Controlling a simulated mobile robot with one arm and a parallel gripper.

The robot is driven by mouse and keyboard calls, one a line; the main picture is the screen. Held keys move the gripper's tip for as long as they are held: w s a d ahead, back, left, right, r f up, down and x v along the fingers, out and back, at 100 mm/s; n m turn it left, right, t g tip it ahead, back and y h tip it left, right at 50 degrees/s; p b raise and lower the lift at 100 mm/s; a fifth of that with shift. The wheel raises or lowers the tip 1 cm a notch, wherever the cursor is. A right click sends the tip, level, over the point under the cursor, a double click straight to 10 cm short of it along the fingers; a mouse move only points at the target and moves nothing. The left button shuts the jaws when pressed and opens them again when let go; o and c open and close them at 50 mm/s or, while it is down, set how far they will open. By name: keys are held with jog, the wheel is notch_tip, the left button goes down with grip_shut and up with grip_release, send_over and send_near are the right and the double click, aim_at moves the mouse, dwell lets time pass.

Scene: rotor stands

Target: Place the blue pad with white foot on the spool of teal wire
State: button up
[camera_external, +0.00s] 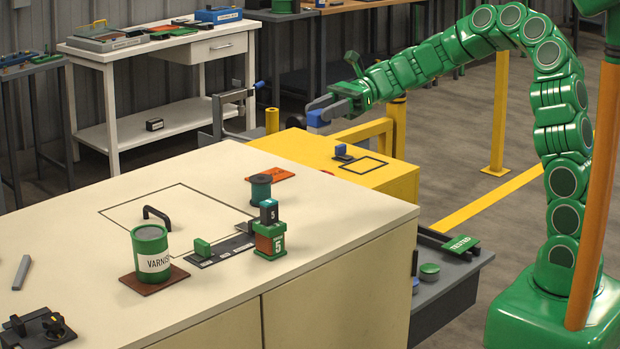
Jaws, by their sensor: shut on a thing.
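My gripper (322,109) is at the end of the green arm, high above the yellow cabinet at the upper middle. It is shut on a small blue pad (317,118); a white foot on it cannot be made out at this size. The spool of teal wire (261,188) stands upright on the beige worktop, near its back right part.
A varnish can (150,250) and a black handle (156,214) are to the left. Another blue piece (341,149) sits on the yellow cabinet (400,185) beside a black outline.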

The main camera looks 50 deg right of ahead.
jog(key=shift+w+a+f, duration=0.1)
jog(key=shift+w+a, duration=0.2)
jog(key=shift+w, duration=0.15)
jog(key=w+a+f, duration=0.1)
jog(key=w+f, duration=0.2)
jog(key=w, duration=0.1)
jog(key=w+a+f, duration=0.2)
jog(key=w+f, duration=0.1)
jog(key=w, duration=0.1)
jog(key=w+a+f, duration=0.1)
jog(key=w+f, duration=0.2)
jog(key=w, duration=0.1)
jog(key=shift+a, duration=0.2)
jog(key=shift+w+a+f, duration=0.1)
jog(key=shift+w+f, duration=0.1)
jog(key=shift+f, duration=1.6)
jog(key=shift+f, duration=0.1)
jog(key=o, duration=1)
jog(key=shift+o, duration=0.2)
